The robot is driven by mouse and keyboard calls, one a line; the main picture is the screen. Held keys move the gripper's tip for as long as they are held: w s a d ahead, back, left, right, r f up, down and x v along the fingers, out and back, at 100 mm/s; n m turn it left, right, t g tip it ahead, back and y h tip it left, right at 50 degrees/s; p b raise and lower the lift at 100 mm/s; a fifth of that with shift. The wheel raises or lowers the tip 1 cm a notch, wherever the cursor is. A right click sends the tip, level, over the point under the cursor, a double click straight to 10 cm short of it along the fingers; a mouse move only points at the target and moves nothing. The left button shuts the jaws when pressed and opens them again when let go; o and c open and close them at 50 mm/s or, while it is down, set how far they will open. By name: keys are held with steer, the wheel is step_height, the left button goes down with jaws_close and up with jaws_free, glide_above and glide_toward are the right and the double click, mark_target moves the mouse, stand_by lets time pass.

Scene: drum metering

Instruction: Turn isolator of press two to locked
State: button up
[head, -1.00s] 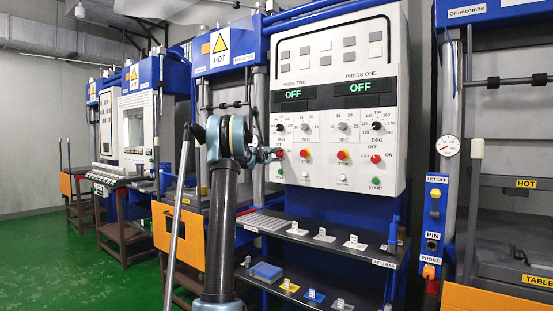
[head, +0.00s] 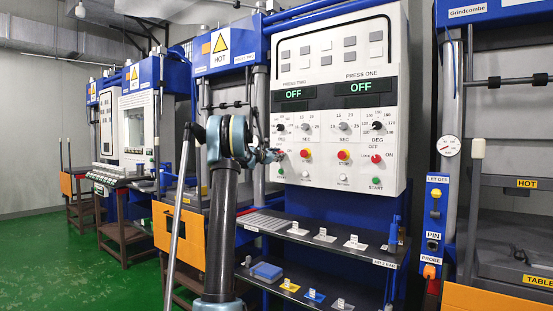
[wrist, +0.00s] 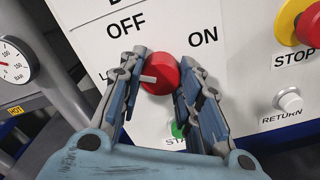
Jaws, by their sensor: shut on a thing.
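The isolator of press two is a red round knob (wrist: 163,74) with a pale bar on its face. In the wrist view the bar points left, towards a label starting with L that my left finger mostly hides. OFF is printed above left and ON to the right. My gripper (wrist: 162,66) is shut on the knob, one finger on each side. In the head view my gripper (head: 273,156) is at the left edge of the white control panel (head: 335,120), largely covering this knob. The press two display (head: 293,93) reads OFF.
Right of the knob are a red stop button (wrist: 309,25) on yellow and a white return button (wrist: 290,102). A green start button (wrist: 178,129) lies just below, partly behind my fingers. A shelf (head: 310,238) with small labelled items juts out under the panel.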

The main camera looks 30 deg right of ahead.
steer(key=n, duration=0.3)
steer(key=shift+w, duration=0.1)
steer(key=shift+n, duration=0.5)
steer(key=o, duration=1)
steer(key=shift+o, duration=0.2)
steer(key=v, duration=1.2)
steer(key=shift+a+f, duration=0.1)
